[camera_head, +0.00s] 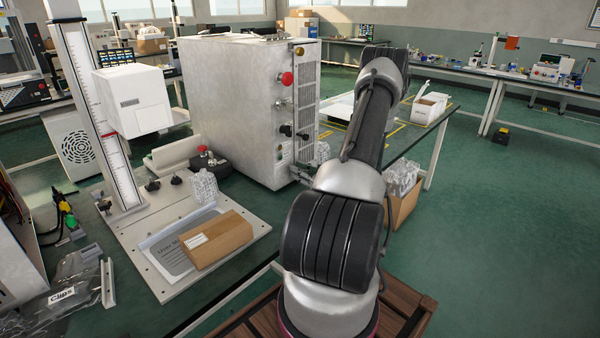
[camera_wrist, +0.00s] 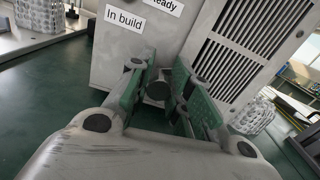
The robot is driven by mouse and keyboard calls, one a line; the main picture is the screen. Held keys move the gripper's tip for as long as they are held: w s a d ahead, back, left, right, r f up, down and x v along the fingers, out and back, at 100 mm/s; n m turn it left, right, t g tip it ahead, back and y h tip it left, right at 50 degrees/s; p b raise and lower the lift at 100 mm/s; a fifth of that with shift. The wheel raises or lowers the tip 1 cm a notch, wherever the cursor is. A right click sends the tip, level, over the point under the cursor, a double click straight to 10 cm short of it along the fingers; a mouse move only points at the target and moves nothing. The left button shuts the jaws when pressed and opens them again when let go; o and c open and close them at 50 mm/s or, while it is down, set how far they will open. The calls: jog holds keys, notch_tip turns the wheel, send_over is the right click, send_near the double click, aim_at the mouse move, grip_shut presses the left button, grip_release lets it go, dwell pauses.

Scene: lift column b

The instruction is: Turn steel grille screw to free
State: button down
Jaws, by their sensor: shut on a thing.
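A grey steel cabinet (camera_head: 228,105) stands on the bench, with a slotted grille (camera_head: 308,85) on its right-hand face. In the wrist view the grille (camera_wrist: 245,45) fills the upper right. My gripper (camera_wrist: 160,92) is at the cabinet's lower front, left of the grille's slots. Its green-padded fingers are closed around a dark round screw head (camera_wrist: 157,90). The screw's shank is hidden, so I cannot tell how far it is turned. In the head view my gripper (camera_head: 301,174) shows small at the cabinet's lower corner, partly hidden by my arm.
Bubble wrap (camera_wrist: 254,116) lies just right of my gripper. The cabinet face carries a red button (camera_head: 286,78), dark knobs and an "In build" label (camera_wrist: 124,19). A cardboard box (camera_head: 217,240) lies on a white base plate at the left. Green floor is open at the right.

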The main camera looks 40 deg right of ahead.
jog(key=n, duration=0.6)
jog(key=shift+a+n, duration=0.1)
jog(key=shift+n, duration=0.2)
jog(key=n, duration=0.6)
jog(key=shift+f+n, duration=0.1)
jog(key=shift+n, duration=0.2)
jog(key=shift+a, duration=0.1)
jog(key=c, duration=1.3)
grip_release()
jog(key=shift+s, duration=0.15)
jog(key=s, duration=0.7)
jog(key=s+d, duration=0.1)
jog(key=s, duration=0.3)
jog(key=shift+s, duration=0.35)
